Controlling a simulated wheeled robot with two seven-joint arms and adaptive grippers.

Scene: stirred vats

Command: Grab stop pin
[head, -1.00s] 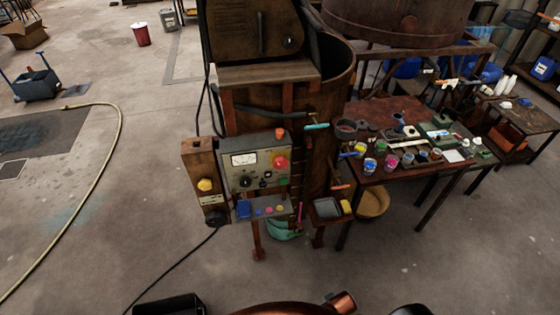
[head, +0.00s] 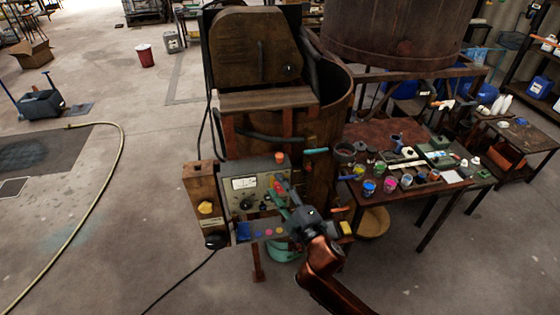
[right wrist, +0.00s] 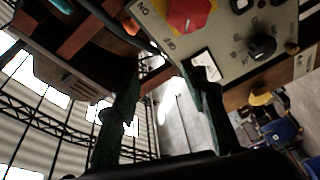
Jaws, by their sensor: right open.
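The control box (head: 236,205) stands in front of the rusty vat, with a dial gauge (head: 244,183) on its face. A red faceted knob (right wrist: 188,14) sits on the panel, at the top of the right wrist view. It may be the stop control; I cannot make out a separate pin for certain. My right gripper (head: 279,195) is in front of the panel's right side and hides part of it. In the right wrist view its green-dark fingers (right wrist: 161,74) are apart with nothing between them, short of the red knob. My left gripper is not in view.
A black knob (right wrist: 262,46) is on the panel. A small shelf with coloured buttons (head: 262,233) juts out below it. A table with paint pots (head: 369,187) stands at the right. The left floor is mostly open.

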